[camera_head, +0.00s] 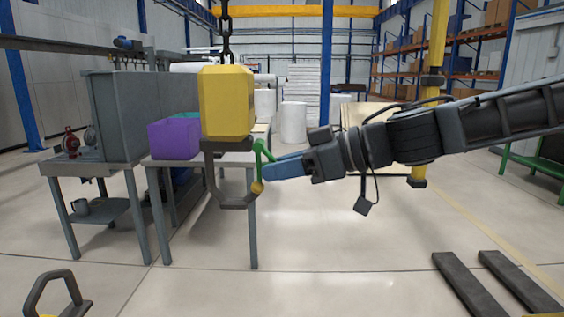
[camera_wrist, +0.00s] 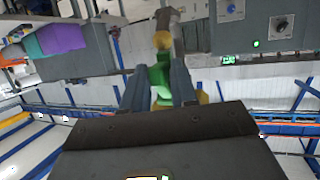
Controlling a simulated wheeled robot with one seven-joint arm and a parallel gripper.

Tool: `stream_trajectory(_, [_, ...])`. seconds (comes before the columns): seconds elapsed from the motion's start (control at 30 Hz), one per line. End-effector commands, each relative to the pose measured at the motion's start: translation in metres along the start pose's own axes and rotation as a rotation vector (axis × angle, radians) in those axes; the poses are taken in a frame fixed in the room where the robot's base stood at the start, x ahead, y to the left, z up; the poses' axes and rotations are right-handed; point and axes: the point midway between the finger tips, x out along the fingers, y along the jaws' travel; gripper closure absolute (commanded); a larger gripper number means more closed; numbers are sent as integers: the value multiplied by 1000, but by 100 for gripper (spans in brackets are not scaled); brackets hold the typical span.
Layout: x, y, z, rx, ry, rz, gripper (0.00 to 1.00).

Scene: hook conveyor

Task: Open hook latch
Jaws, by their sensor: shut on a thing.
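A dark grey hook (camera_head: 238,202) hangs below a yellow block (camera_head: 227,100) on a chain. A green latch (camera_head: 258,151) is at the right side of the hook, between its upper part and its tip. A small yellow piece (camera_head: 257,187) shows by the tip. My gripper (camera_head: 268,170), with blue fingers, reaches in from the right and is shut on the latch. In the wrist view the green latch (camera_wrist: 160,75) shows between the two fingers (camera_wrist: 158,88). The fingers partly cover the latch, so whether it stands clear of the tip is hard to tell.
Behind the hook, a grey table (camera_head: 205,158) carries a purple bin (camera_head: 174,139) and a green bin. A grey machine (camera_head: 118,112) stands on the left. Dark bars (camera_head: 480,290) lie on the floor at right. The floor below the hook is mostly clear.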

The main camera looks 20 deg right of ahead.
Motion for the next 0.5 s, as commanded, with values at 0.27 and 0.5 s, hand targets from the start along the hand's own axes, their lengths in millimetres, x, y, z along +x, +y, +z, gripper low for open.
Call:
stream_trajectory(0.27, [-4, 4, -6, -11, -32, 12, 92])
stream_trajectory(0.5, [-7, 6, -8, -20, -58, 17, 92])
